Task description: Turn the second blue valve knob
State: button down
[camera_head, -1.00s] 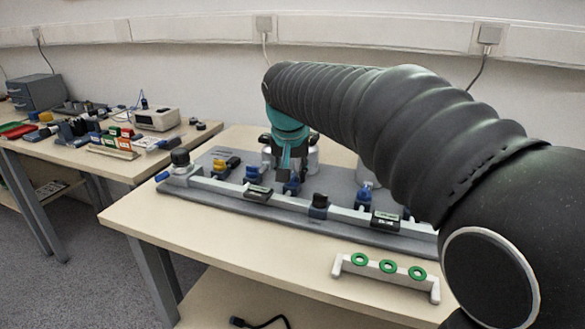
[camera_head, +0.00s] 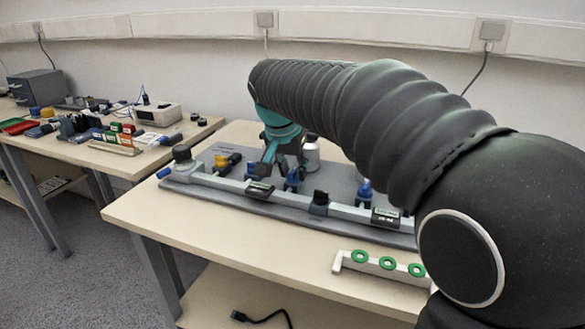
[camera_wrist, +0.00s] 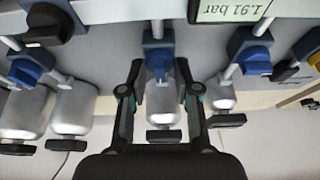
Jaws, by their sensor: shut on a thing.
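The second blue valve knob (camera_wrist: 158,62) sits in the middle of the wrist view, between my two dark fingers. It also shows in the head view (camera_head: 292,178), partly beside my gripper. My gripper (camera_wrist: 159,74) is shut on this knob, one finger on each side; it shows in the head view (camera_head: 279,168) over the pipe rig. A silver cylinder (camera_wrist: 162,105) is behind the knob. Another blue valve knob (camera_wrist: 254,54) is to the right in the wrist view, and one more blue knob (camera_wrist: 25,71) is to the left.
A black knob (camera_head: 319,198) and a pressure display (camera_head: 259,190) stand on the same pipe, near my gripper. A yellow knob (camera_head: 221,161) is at the rig's left. A white rack (camera_head: 350,262) with green rings lies in front. The table's front left (camera_head: 150,212) is clear.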

jog(key=c, duration=0.8)
grip_release()
jog(key=shift+f, duration=0.1)
jog(key=shift+c, duration=0.2)
jog(key=v, duration=1.2)
jog(key=shift+a, duration=0.1)
